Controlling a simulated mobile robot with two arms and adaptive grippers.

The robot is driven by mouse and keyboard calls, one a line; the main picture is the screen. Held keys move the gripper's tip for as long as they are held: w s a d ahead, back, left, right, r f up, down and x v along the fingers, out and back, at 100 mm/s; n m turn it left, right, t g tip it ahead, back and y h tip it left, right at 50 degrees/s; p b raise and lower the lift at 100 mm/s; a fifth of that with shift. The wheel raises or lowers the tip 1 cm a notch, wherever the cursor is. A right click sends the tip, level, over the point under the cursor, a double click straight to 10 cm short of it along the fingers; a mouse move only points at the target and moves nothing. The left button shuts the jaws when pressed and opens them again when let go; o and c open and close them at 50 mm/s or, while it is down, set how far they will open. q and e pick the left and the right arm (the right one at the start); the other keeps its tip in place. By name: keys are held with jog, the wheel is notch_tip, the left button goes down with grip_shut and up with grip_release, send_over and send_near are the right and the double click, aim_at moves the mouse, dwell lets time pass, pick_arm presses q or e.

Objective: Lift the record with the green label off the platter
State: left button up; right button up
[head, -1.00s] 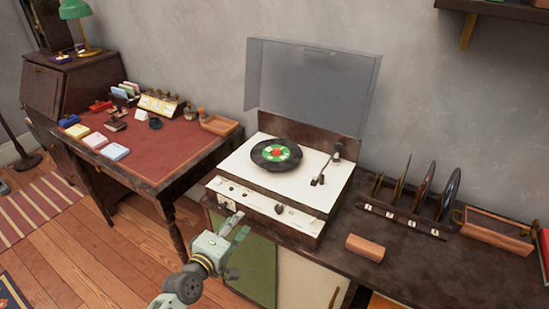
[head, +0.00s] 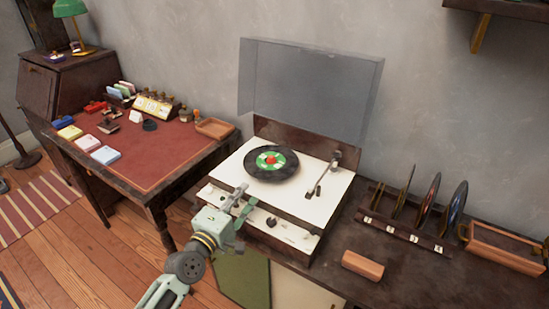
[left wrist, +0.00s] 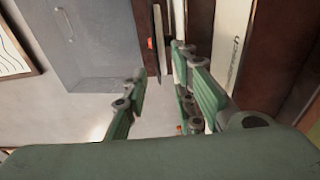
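The record with the green label (head: 272,162) lies flat on the record player (head: 318,207); its label has a red centre. The platter under it is hidden by the record. My left gripper (head: 242,196) is at the player's front left edge, in front of and to the left of the record, apart from it. In the left wrist view its two fingers (left wrist: 160,90) stand apart with nothing between them. A thin dark edge beyond them there may be the record seen edge-on, but I cannot be sure. My right gripper is not in view.
The tonearm (head: 325,175) stands to the right of the record. The clear lid (head: 310,90) is raised behind it. A record rack (head: 405,230), a wooden block (head: 362,265) and a wooden tray (head: 500,248) are to the right. A desk (head: 160,165) with small items is to the left.

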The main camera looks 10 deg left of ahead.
aim_at(254, 188)
pick_arm(q)
jog(key=shift+w+d, duration=0.15)
jog(key=shift+w, duration=0.4)
jog(key=x, duration=0.5)
jog(key=shift+w+r, duration=0.1)
jog(key=shift+r, duration=0.2)
jog(key=shift+w, duration=0.3)
grip_shut()
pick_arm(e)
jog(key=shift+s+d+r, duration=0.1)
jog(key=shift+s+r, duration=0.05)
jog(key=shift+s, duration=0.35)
